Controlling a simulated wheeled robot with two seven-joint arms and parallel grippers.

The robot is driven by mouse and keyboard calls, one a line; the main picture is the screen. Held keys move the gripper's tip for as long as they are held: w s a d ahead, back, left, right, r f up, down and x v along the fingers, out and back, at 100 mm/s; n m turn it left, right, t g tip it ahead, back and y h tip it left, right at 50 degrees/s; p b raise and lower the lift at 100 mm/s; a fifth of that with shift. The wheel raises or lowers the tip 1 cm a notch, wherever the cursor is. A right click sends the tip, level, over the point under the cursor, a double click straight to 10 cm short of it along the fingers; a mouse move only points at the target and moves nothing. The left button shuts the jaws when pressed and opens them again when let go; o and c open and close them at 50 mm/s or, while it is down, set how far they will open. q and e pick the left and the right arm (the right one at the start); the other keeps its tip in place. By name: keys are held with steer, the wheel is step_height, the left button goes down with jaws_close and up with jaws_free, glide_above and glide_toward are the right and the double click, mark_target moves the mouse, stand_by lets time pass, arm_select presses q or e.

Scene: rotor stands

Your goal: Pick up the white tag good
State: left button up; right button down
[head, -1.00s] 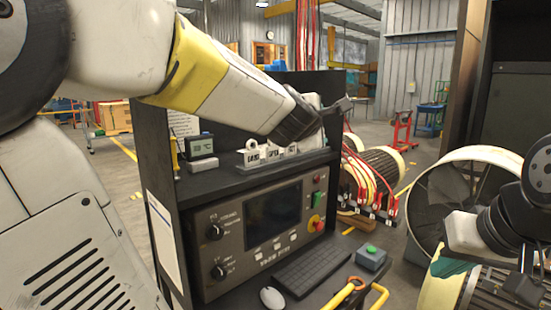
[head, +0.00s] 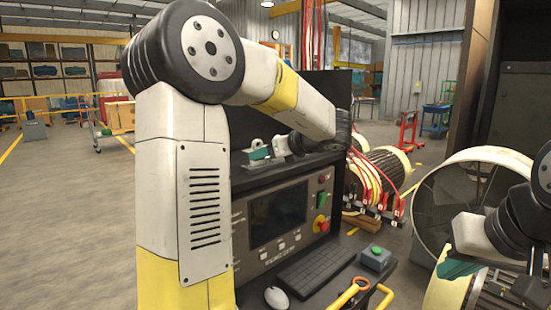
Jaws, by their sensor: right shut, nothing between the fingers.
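Small white tags (head: 279,146) stand on the shelf top of the dark control cabinet, partly hidden by my left arm; I cannot read which one says good. A teal and white piece with a ring (head: 257,150) is just left of them. My left arm reaches across from the left, and its dark wrist (head: 343,128) is at the right end of the shelf. I cannot make out its finger opening. My right gripper (head: 510,222) is low at the right edge, beside the large drum and far from the tags; it is shut and empty, its fingertips hard to see.
The console has a screen (head: 277,215), a keyboard (head: 315,265), a mouse (head: 277,298) and a green-button box (head: 375,258). Red cables and clips (head: 385,205) are by a rotor to the right. A large open drum (head: 440,175) stands near my right arm.

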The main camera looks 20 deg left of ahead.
arm_select(q)
steer(key=x, duration=0.5)
steer(key=shift+w+f, duration=0.1)
steer(key=shift+w, duration=0.1)
steer(key=c, duration=0.8)
steer(key=shift+o, duration=0.2)
steer(key=shift+r, duration=0.85)
steer(key=shift+s+d+r, duration=0.1)
steer(key=shift+d+r, duration=0.05)
steer(key=shift+r, duration=0.4)
steer(key=shift+s+d+r, duration=0.1)
steer(key=shift+d+r, duration=0.05)
steer(key=shift+r, duration=0.35)
steer(key=s+d+r, duration=0.1)
steer(key=s+d, duration=0.8)
steer(key=d, duration=0.3)
steer(key=shift+d, duration=0.2)
steer(key=shift+r, duration=0.1)
